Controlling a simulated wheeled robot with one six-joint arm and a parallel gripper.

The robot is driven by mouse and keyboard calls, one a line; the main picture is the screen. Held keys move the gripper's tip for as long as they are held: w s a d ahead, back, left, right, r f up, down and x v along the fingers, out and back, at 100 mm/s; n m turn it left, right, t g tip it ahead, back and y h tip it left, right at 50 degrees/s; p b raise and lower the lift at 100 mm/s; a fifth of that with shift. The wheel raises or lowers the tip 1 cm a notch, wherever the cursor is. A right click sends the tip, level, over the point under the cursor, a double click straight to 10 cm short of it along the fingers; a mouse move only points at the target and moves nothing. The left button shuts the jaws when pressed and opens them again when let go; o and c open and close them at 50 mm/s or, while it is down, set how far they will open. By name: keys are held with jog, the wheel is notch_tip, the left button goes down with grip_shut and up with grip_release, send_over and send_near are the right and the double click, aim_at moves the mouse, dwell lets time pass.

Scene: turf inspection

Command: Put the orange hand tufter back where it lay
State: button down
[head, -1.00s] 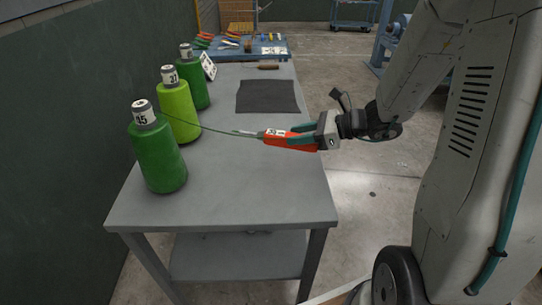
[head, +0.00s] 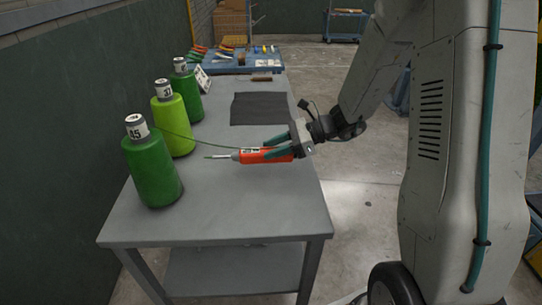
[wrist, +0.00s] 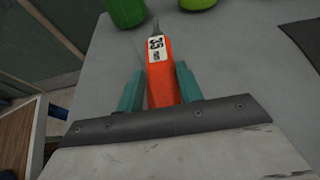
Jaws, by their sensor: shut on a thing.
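The orange hand tufter (head: 258,155) has a white label and a thin metal tip pointing left. My gripper (head: 286,150) is shut on its right end with teal fingers. The tufter is over the grey table (head: 250,205); I cannot tell whether it touches the top. A green thread runs from the yarn cones toward the tufter. In the wrist view the orange tufter (wrist: 157,75) sits between the two teal fingers of my gripper (wrist: 160,88), its label showing a number. The fingers hide part of its sides.
A dark green cone (head: 151,170), a light green cone (head: 173,123) and another dark green cone (head: 187,95) stand along the table's left side. A dark mat (head: 258,108) lies behind the tufter. A blue tray (head: 240,62) with tools is at the far end. The table's front is clear.

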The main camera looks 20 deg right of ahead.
jog(key=shift+w+a+f, duration=0.1)
jog(key=shift+w+a, duration=0.1)
jog(key=shift+w, duration=0.45)
jog(key=shift+f, duration=1.7)
jog(key=shift+f, duration=0.15)
jog(key=c, duration=0.9)
grip_release()
